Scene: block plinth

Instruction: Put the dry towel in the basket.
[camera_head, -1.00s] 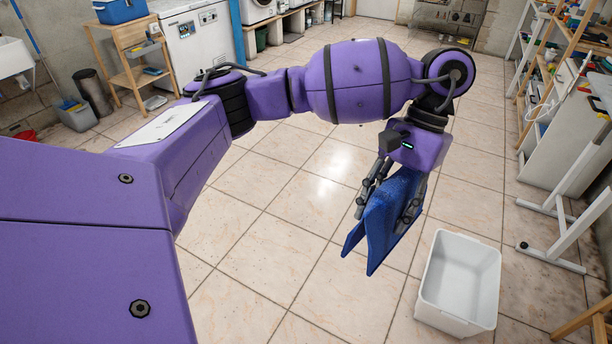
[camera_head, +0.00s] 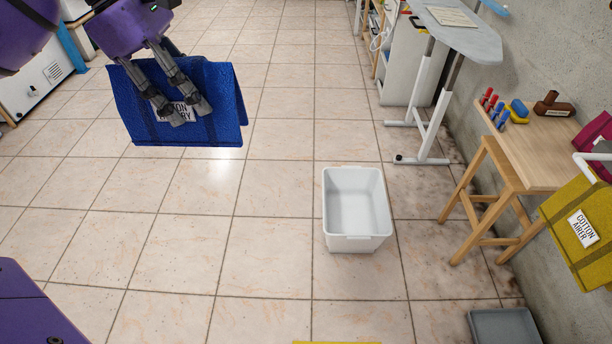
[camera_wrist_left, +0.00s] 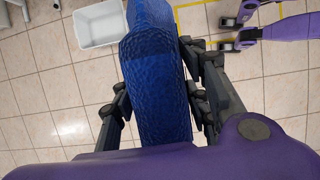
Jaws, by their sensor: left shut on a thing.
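A blue towel (camera_head: 222,105) hangs folded from my left gripper (camera_head: 190,112) at the upper left of the head view. The gripper is shut on it, and its fingers partly cover a white label reading "COTTON" and a word I cannot fully read. In the left wrist view the towel (camera_wrist_left: 155,85) fills the middle between the fingers (camera_wrist_left: 158,105). The white basket (camera_head: 357,243) stands open and empty on the floor, right of and apart from the towel. It also shows in the left wrist view (camera_wrist_left: 99,25). My right gripper is not in view.
A yellow towel (camera_head: 580,235) labelled "COTTON AIRER" hangs at the right by a wooden table (camera_head: 545,150) with small coloured items. A white-legged stand (camera_head: 437,110) is behind the basket. A grey tray (camera_head: 503,326) lies at the lower right. Tiled floor left of the basket is clear.

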